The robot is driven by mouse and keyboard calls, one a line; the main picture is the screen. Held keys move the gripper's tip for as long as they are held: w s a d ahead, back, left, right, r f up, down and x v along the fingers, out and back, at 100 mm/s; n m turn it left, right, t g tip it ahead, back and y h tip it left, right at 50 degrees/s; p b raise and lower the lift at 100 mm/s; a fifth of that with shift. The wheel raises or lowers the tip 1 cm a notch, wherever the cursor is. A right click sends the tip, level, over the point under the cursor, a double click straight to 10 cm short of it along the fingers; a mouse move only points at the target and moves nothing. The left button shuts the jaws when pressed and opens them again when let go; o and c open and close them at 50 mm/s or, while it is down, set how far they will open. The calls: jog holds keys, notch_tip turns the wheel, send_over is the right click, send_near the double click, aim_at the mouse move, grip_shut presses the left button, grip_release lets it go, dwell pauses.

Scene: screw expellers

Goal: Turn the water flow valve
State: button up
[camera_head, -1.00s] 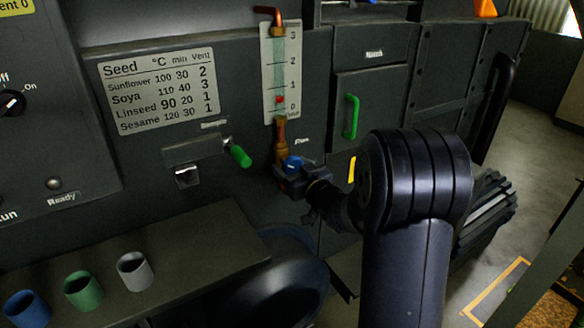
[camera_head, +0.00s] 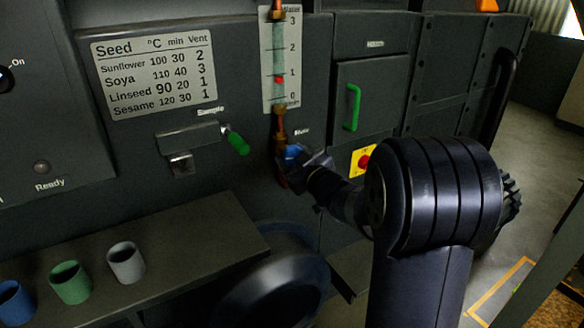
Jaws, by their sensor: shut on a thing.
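The water flow valve has a blue handle (camera_head: 292,152) on a copper pipe (camera_head: 279,122) below a white flow gauge (camera_head: 267,62) with a scale from 0 to 3. The gauge's red float (camera_head: 280,80) sits just below the 1 mark. My gripper (camera_head: 297,160) is at the valve and shut on the blue handle. Its jaws and wrist hide part of the handle and the pipe behind it.
A green sample lever (camera_head: 236,142) is left of the valve. A green door handle (camera_head: 352,107) and a red knob on a yellow plate (camera_head: 364,160) are to its right. Blue, green (camera_head: 70,283) and grey cups stand on a ledge at lower left.

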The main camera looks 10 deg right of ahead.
jog(key=shift+n, duration=0.6)
jog(key=o, duration=1)
jog(key=v, duration=1)
jog(key=shift+s+d+p, duration=0.15)
jog(key=shift+s+p, duration=0.2)
jog(key=shift+s, duration=0.05)
jog(key=shift+w, duration=0.1)
